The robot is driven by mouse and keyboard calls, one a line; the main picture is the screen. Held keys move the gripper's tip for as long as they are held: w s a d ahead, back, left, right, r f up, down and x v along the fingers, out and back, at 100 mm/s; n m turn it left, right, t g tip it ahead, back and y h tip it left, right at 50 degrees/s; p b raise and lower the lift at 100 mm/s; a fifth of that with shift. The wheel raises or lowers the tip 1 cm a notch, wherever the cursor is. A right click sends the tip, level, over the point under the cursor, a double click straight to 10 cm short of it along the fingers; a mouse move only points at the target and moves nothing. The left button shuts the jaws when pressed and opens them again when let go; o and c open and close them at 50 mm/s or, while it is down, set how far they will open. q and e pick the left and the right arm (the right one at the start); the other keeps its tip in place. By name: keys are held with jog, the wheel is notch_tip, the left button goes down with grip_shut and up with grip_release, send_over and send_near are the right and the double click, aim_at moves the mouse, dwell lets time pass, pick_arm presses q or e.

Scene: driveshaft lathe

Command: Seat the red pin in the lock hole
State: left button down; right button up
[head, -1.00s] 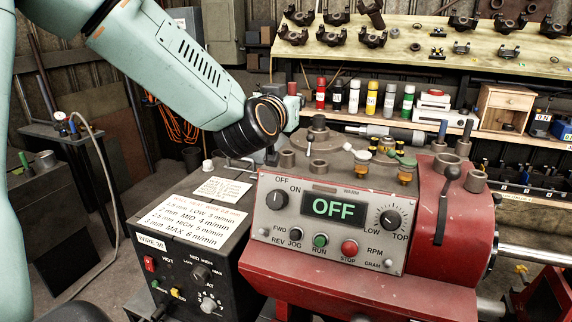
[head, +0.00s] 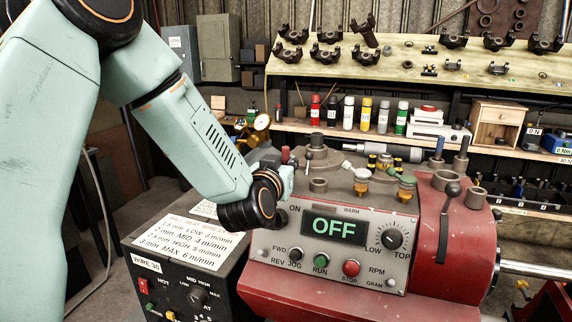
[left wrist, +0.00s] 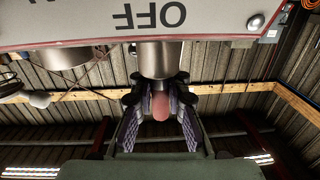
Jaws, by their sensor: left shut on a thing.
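My left gripper (head: 287,180) is at the upper left corner of the lathe's control panel. In the left wrist view the same gripper (left wrist: 158,90) has its dark fingers on either side of the rounded red end of the pin (left wrist: 160,107), shut on it. The red pin (head: 285,155) also shows just above the gripper in the head view. A metal cylinder (left wrist: 158,60) is directly in line with the red end in the upside-down wrist view. I cannot tell whether the pin is inside it. The lock hole cannot be made out. My right gripper is not in view.
The lathe's panel (head: 330,254) shows OFF. Metal sockets (head: 318,185), oil cups and a lever (head: 447,205) stand on the headstock. A black control box (head: 180,262) is at the left. A shelf with bottles (head: 365,113) runs behind.

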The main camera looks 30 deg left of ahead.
pick_arm(q)
jog(key=shift+w+d+f, duration=0.15)
jog(key=c, duration=1.8)
grip_release()
jog(key=shift+s+a, duration=0.2)
jog(key=o, duration=0.5)
jog(key=shift+w+d, duration=0.15)
